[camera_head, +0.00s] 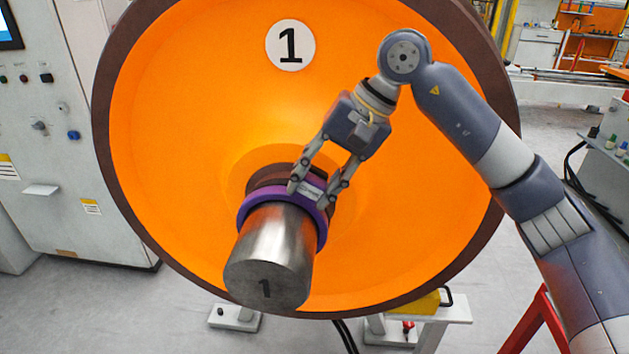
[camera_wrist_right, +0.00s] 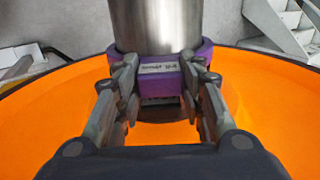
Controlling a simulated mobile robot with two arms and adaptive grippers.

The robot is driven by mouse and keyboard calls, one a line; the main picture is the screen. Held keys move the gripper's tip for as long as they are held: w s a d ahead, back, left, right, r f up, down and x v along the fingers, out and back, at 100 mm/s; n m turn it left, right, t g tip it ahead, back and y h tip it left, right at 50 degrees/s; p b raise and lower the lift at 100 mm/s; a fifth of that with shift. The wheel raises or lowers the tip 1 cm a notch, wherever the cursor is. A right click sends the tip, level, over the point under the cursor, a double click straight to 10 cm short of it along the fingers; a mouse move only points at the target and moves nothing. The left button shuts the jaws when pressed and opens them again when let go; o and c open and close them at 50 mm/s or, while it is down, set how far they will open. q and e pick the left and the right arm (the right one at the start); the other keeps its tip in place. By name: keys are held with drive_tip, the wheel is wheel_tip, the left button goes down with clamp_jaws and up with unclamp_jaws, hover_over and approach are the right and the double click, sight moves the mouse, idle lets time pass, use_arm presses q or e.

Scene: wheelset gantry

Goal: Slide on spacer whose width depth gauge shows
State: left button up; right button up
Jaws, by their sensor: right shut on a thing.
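A purple spacer ring (camera_head: 254,205) sits around the bare steel journal (camera_head: 270,256) of the big orange wheel (camera_head: 400,200) marked 1. The ring is near the journal's inner end, close to the brown hub. My right gripper (camera_head: 309,195) is shut on the ring's upper right rim, over a light label. In the right wrist view the spacer ring (camera_wrist_right: 206,50) lies between the fingers, with the steel journal (camera_wrist_right: 156,22) passing through it; the label's text is too small to read surely. The depth gauge is not visible. My left gripper is not in view.
A grey control cabinet (camera_head: 60,130) with buttons stands at the left. White supports (camera_head: 234,318) stand on the floor below the wheel. A red stand (camera_head: 530,322) and a grey box (camera_head: 605,150) with cables are at the right.

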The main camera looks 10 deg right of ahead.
drive_tip(key=o, duration=1.2)
drive_tip(key=shift+w, duration=0.1)
drive_tip(key=shift+w+d, duration=0.1)
drive_tip(key=shift+w, duration=0.05)
drive_tip(key=v, duration=1.2)
drive_tip(key=shift+f, duration=0.1)
